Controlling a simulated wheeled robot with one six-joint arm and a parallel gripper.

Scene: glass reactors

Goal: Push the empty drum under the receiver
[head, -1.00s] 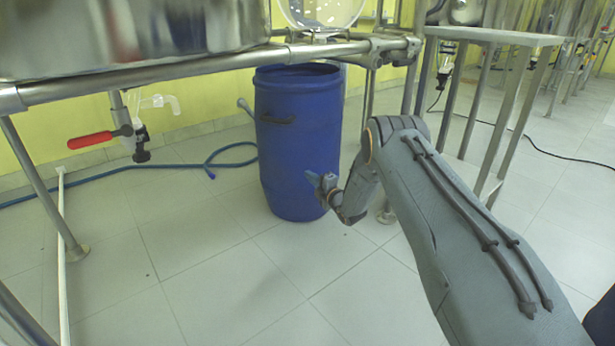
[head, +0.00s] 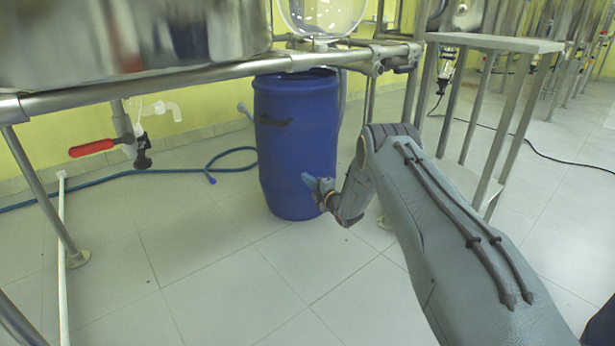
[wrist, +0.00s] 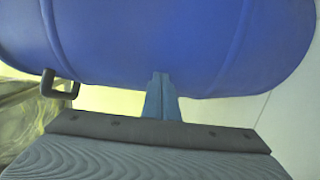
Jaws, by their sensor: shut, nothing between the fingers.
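The blue drum (head: 292,150) stands upright on the tiled floor in the head view, its upper part behind the steel frame rail. A round glass vessel (head: 322,14), perhaps the receiver, is above and behind the drum, cut off by the top edge.
A steel rail (head: 200,70) crosses in front of the drum's top. A red-handled valve (head: 92,148) hangs at left. A blue hose (head: 232,155) lies on the floor left of the drum. A steel stand (head: 495,44) is at right. The front floor is clear.

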